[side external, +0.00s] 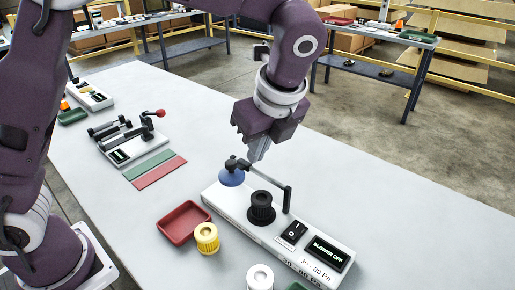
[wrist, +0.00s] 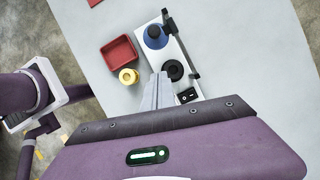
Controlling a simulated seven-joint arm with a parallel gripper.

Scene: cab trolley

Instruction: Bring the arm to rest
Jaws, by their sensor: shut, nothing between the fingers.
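My gripper (side external: 258,150) is shut and empty. In the side view it hangs in the air above the far side of the white blower station (side external: 225,203), pointing down. In the wrist view its closed fingers (wrist: 158,92) show beside the station, near the black ribbed piece.
A red tray (side external: 184,222) and a yellow ribbed piece (side external: 207,238) stand left of the station. A white ribbed piece (side external: 260,278) is at the front. A lever fixture (side external: 130,142) with green and red strips (side external: 155,170) stands farther left. The table right of the station is clear.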

